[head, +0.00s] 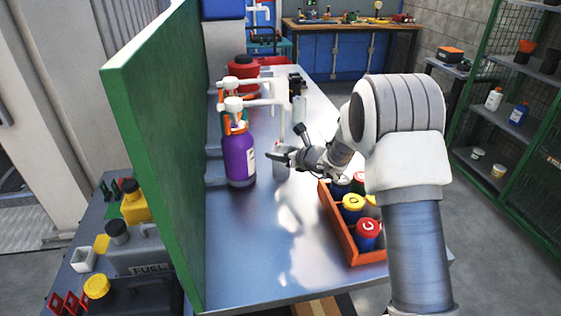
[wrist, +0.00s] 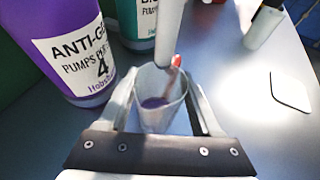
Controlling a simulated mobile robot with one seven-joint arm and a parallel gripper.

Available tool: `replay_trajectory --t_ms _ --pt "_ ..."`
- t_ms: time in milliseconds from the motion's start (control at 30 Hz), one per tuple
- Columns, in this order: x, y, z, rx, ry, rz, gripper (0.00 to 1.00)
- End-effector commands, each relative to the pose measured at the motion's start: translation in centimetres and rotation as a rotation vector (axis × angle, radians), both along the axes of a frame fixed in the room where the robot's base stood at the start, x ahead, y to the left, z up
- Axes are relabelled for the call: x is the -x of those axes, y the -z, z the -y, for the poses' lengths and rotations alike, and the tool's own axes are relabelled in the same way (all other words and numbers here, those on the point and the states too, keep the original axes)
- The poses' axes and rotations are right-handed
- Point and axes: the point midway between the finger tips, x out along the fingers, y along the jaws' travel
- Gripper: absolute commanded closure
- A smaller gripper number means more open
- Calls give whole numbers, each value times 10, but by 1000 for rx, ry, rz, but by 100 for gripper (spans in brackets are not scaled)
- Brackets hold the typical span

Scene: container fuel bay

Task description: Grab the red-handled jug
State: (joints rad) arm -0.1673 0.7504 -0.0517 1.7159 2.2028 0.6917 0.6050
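A clear jug (wrist: 160,108) with a little purple at its bottom stands between the fingers of my gripper (wrist: 162,85) in the wrist view. A small red part shows at its far rim, partly behind a white pump spout; it may be the handle. The fingers flank the jug close to its sides, with slim gaps visible lower down; contact at the tips is unclear. In the head view my gripper (head: 283,158) is low over the bench, and the jug (head: 281,172) shows partly beneath it, beside the purple pump bottle (head: 239,160).
A white spout (wrist: 170,30) hangs directly above the jug. A teal bottle (wrist: 137,22) stands behind. An orange crate (head: 336,222) of coloured cans sits to the right on the bench. A green panel (head: 165,150) bounds the left. The front bench surface is clear.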

Motion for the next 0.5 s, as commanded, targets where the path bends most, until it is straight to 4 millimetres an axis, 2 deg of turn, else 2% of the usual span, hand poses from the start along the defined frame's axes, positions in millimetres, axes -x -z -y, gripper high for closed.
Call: replay_trajectory --t_ms 33,300,333,500 --pt "0 0 0 0 0 0 49" --pt "0 -1 0 -1 0 1 97" --pt "0 -1 0 -1 0 1 100" --pt "0 -1 0 -1 0 1 100"
